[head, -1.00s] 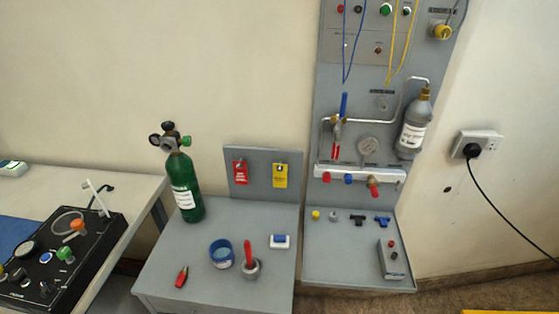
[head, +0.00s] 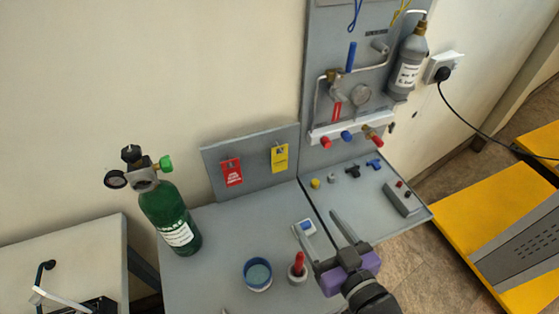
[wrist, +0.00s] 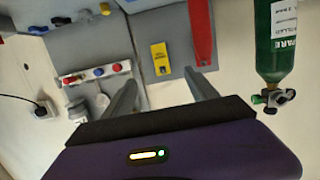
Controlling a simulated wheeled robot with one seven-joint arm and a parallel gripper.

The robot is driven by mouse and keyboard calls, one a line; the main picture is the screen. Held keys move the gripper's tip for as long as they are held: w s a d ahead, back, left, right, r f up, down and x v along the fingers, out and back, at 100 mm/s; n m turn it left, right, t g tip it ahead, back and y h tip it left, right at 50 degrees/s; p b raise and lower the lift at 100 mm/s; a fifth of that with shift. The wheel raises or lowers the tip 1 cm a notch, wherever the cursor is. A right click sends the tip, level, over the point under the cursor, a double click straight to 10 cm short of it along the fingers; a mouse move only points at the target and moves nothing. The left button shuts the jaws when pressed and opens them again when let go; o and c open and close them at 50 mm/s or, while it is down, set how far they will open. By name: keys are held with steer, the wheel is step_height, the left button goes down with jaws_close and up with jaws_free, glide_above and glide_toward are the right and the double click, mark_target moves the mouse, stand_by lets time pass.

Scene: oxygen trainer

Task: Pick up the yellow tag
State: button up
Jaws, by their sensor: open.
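The yellow tag (head: 279,158) hangs from a hook on the upright grey board, to the right of the red tag (head: 231,172). In the wrist view the yellow tag (wrist: 160,58) appears between my open fingers, beyond their tips, with the board around it. My gripper (head: 318,228) is open and empty, above the right part of the grey table. It is in front of the board and apart from the tag. My fingers (wrist: 161,85) also show in the wrist view.
A green cylinder (head: 170,217) stands left of the board. A blue-rimmed cup (head: 257,275), a holder with a red-handled item (head: 298,268) and a blue-and-white block (head: 304,228) stand on the table. A grey panel (head: 318,60) with pipes and valves rises at right.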

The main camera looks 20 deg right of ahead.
steer(key=g, duration=0.1)
glide_toward(280, 158)
steer(key=shift+p+x, duration=0.55)
steer(key=shift+x, duration=3.4)
steer(key=shift+r, duration=0.1)
steer(key=c, duration=1.4)
